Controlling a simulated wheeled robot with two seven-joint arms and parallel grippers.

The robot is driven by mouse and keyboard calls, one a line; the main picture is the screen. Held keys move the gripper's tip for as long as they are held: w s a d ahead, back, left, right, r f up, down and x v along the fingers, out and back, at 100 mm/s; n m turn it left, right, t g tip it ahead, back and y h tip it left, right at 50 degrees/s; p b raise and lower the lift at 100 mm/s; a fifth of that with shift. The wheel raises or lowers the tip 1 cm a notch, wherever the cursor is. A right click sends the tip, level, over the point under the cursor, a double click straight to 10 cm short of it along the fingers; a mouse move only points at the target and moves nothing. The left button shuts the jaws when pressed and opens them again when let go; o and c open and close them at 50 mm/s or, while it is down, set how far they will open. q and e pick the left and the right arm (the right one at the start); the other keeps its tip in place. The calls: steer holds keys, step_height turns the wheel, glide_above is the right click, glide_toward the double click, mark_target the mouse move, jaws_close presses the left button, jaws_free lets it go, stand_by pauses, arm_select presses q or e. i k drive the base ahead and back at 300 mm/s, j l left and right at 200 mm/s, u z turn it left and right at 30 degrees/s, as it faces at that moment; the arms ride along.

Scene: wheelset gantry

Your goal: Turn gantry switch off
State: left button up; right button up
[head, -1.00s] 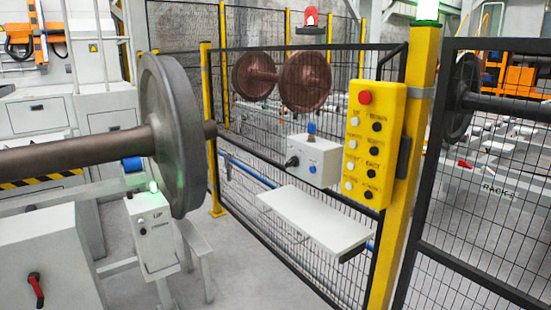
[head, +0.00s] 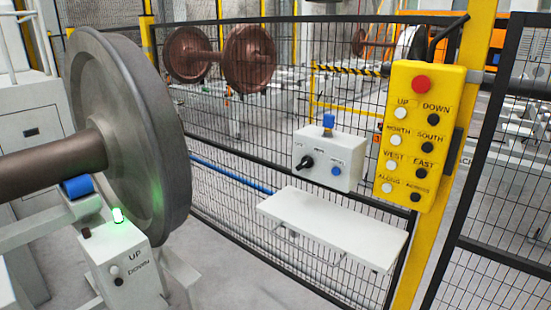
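A light grey control box (head: 328,158) is fixed on the mesh fence, near the middle of the head view. It has a black rotary switch (head: 305,162) on the left of its front face, a blue button (head: 336,171) on the right, and a blue piece (head: 328,122) on top. The small labels on it are too small to read surely. To its right, a yellow pendant (head: 417,137) hangs on the yellow post, with a red button on top and rows labelled UP, DOWN, NORTH, SOUTH, WEST, EAST. Neither of my grippers is in view.
A white shelf (head: 335,228) juts from the fence below the box. A large wheelset (head: 120,130) stands at left, beside an UP/DOWN box (head: 125,270) with a lit green lamp. Rust-brown wheels (head: 250,58) are behind the fence.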

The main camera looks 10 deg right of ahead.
mark_target(308, 161)
steer(key=i+j, duration=0.45)
steer(key=j, duration=0.25)
steer(key=i+j+z, duration=0.1)
steer(key=i+j, duration=0.15)
steer(key=j, duration=0.15)
